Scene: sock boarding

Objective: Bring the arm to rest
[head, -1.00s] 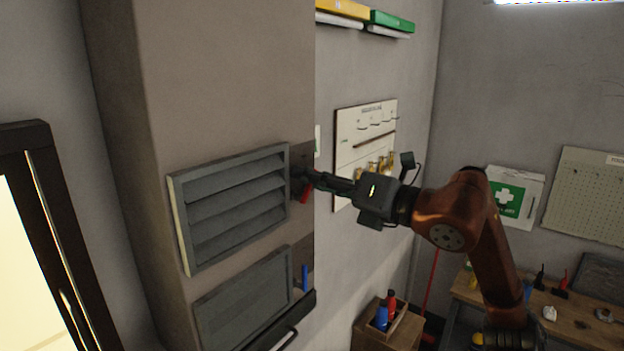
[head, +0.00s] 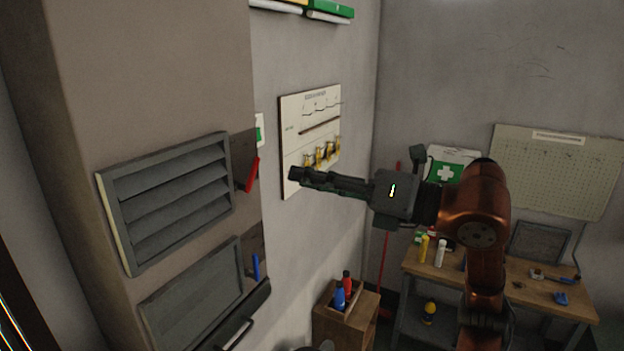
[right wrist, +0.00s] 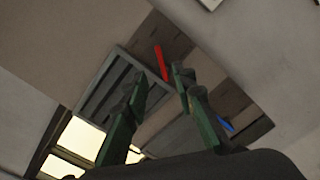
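My right gripper (head: 296,174) is in mid-air in the head view, its fingers pointing left in front of the wall board. In the right wrist view its two fingers (right wrist: 158,78) stand apart with nothing between them. A red handle (head: 252,174) sits on the side of the pillar, left of the fingertips and apart from them; it also shows in the right wrist view (right wrist: 161,62). A blue handle (head: 256,266) sits lower on the same side. My left gripper is in neither view.
The pillar carries a louvred vent (head: 170,200) and a flat grey panel (head: 192,300) below it. A wall board (head: 312,112) hangs behind my gripper. A small cabinet (head: 345,322) with bottles and a workbench (head: 500,283) stand at the lower right.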

